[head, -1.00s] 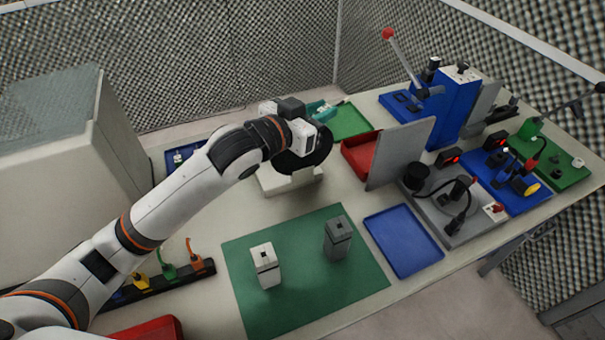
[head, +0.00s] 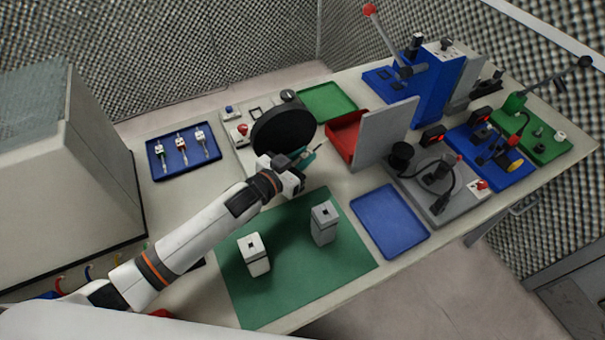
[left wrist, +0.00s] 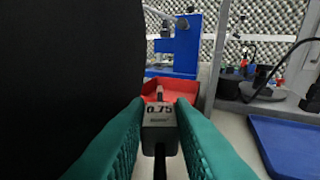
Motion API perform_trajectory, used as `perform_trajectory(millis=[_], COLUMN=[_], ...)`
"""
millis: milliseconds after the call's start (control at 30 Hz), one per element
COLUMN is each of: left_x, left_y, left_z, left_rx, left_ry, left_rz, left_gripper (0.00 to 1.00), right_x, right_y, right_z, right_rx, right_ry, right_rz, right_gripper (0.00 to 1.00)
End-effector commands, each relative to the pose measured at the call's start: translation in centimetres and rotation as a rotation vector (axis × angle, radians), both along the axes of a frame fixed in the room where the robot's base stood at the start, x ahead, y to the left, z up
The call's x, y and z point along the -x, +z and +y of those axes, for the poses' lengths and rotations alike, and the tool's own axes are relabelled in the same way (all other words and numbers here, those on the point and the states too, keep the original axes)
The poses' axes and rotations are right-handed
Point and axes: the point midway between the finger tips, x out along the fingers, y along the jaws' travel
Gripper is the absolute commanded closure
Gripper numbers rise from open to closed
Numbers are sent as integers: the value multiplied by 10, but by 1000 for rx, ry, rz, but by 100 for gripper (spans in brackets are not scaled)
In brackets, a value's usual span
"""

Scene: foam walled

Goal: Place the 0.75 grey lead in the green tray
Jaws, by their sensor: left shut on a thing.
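The grey lead marked 0.75 (left wrist: 159,115) is between the teal fingers of my left gripper (left wrist: 159,132) in the left wrist view; its dark shaft or cable points toward the camera. In the head view my left gripper (head: 303,158) is shut, just on the near right side of the black disc; the lead is too small to make out there. The green tray (head: 327,102) lies at the back of the table, behind the disc, and looks empty. My right gripper is not in view.
The large black disc (head: 284,130) stands between my gripper and the green tray. A red bin (head: 345,137) and upright grey panel (head: 384,134) are to the right. A blue tray (head: 160,170) holds several leads. Two grey blocks stand on the green mat (head: 345,262). An empty blue tray (head: 390,222) is nearby.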

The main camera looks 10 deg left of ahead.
Motion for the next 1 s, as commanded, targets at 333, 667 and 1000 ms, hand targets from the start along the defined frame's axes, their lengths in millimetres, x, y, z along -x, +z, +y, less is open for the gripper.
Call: perform_trajectory(millis=[333, 667, 1000], left_x=[0, 0, -1], left_y=[-46, -78, -81], left_z=[0, 0, 0], left_rx=[2, 2, 0], left_ry=[0, 0, 1], left_rz=[1, -1, -1], left_gripper=[100, 100, 76], right_x=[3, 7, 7], right_y=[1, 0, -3], right_z=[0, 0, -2], right_rx=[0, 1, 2], right_ry=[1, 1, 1], right_rz=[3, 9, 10], right_gripper=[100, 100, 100])
